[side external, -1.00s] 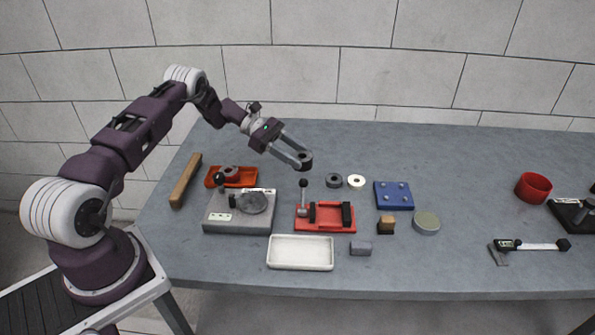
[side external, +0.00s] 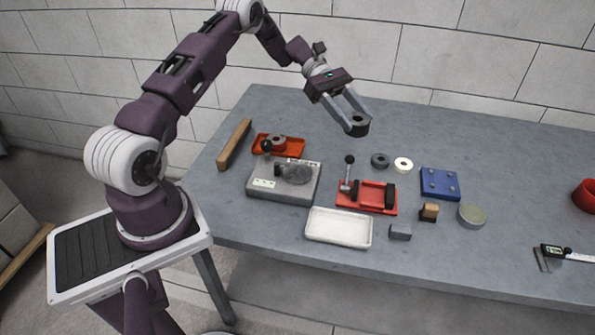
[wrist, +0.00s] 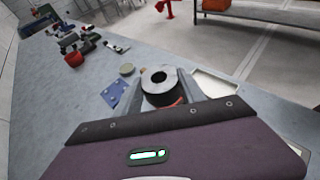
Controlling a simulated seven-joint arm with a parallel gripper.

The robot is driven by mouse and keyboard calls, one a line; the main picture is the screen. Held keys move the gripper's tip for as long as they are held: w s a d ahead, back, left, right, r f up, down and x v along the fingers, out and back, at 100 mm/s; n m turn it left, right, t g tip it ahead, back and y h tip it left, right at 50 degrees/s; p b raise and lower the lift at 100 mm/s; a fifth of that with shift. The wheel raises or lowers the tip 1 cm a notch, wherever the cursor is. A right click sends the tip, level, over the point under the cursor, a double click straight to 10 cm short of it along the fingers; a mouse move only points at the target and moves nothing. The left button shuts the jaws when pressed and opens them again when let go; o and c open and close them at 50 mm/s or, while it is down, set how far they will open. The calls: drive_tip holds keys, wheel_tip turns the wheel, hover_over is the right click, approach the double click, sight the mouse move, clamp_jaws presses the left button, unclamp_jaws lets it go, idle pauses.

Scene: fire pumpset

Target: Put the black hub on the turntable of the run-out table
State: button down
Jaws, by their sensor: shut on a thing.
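My gripper (side external: 352,116) is shut on the black hub (side external: 359,127), a short dark cylinder with a centre hole. It holds the hub in the air above the table's back part, right of the run-out table. In the wrist view the hub (wrist: 159,86) sits between the two fingers, its grey top face and hole showing. The run-out table (side external: 262,190) is a grey block with a round dark grey turntable (side external: 299,175) on top. The turntable has nothing resting on it that I can make out. A black-knobbed part stands at the block's back left.
A red fixture (side external: 370,208) with a lever stands right of the run-out table. A white tray (side external: 338,240) is in front. Behind are an orange tray (side external: 292,151) and a wooden bar (side external: 234,144). A dark ring (side external: 380,160), pale ring (side external: 403,164) and blue plate (side external: 440,190) lie right.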

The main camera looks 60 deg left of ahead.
drive_tip(key=s+d+f+m+g+y, duration=0.1)
drive_tip(key=s+d+f+m+g, duration=0.15)
drive_tip(key=s+m+g, duration=0.2)
drive_tip(key=s+d+f+m+g+y, duration=0.1)
drive_tip(key=s+d+f+m+g, duration=0.1)
drive_tip(key=s+d+m+g, duration=0.3)
drive_tip(key=s+a+m+g+y, duration=0.3)
drive_tip(key=s+m+g+y, duration=0.2)
drive_tip(key=s+m+y, duration=0.3)
wheel_tip(320, 180, up, 7)
drive_tip(key=m+t+y, duration=1.5)
drive_tip(key=m+y, duration=0.2)
drive_tip(key=m, duration=0.4)
hover_over(300, 175)
drive_tip(key=shift+n, duration=0.35)
wheel_tip(300, 175, down, 14)
drive_tip(key=shift+f, duration=0.15)
drive_tip(key=shift+f, duration=0.1)
drive_tip(key=c, duration=1)
unclamp_jaws()
drive_tip(key=shift+o, duration=0.2)
